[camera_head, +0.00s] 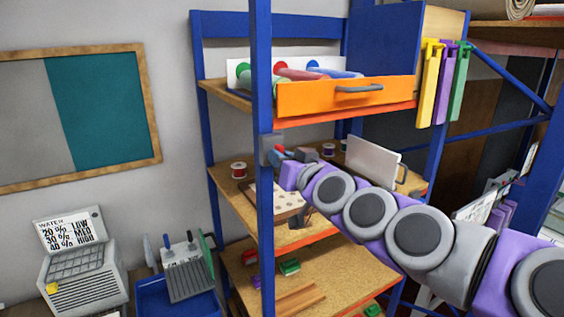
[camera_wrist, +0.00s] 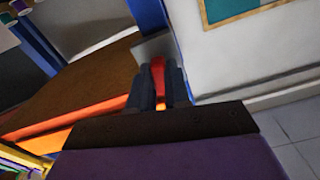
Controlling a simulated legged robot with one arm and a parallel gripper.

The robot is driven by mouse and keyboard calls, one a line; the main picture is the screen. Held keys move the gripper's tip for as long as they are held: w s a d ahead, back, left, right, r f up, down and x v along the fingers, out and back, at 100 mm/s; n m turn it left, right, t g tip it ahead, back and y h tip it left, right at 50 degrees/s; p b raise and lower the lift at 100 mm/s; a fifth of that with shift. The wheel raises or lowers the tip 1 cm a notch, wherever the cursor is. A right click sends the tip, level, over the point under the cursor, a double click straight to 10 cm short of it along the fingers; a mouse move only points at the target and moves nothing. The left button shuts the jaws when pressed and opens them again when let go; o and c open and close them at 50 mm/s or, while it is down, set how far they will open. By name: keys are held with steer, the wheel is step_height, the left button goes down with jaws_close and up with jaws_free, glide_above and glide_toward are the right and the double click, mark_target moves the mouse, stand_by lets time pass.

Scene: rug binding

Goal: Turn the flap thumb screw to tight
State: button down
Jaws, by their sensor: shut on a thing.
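My gripper (camera_head: 284,155) reaches in from the right to the blue front post of the shelf rack. In the wrist view its two dark fingers (camera_wrist: 159,86) are shut around a red knob (camera_wrist: 158,70), which looks like the thumb screw. Only part of the knob shows between the fingers. A grey block (camera_head: 268,143) sits on the post right by the gripper, and its grey face also shows beyond the knob in the wrist view (camera_wrist: 150,46). I cannot tell how tight the screw is. A pale upright panel (camera_head: 372,160) with a dark handle stands on the middle shelf.
The blue post (camera_head: 262,80) stands close to my gripper. An orange drawer (camera_head: 345,97) juts out above my arm. Red spools (camera_head: 238,170) and a dotted board (camera_head: 275,198) are on the middle shelf. Yellow, purple and green clamps (camera_head: 443,85) hang at right.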

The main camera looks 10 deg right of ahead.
steer(key=shift+a+m+p, duration=0.2)
steer(key=shift+m+p, duration=1.05)
steer(key=shift+m, duration=6.55)
steer(key=shift+f, duration=0.1)
steer(key=c, duration=1.5)
jaws_free()
steer(key=o, duration=0.4)
steer(key=shift+d, duration=0.2)
steer(key=shift+s+d, duration=0.1)
steer(key=shift+s, duration=0.05)
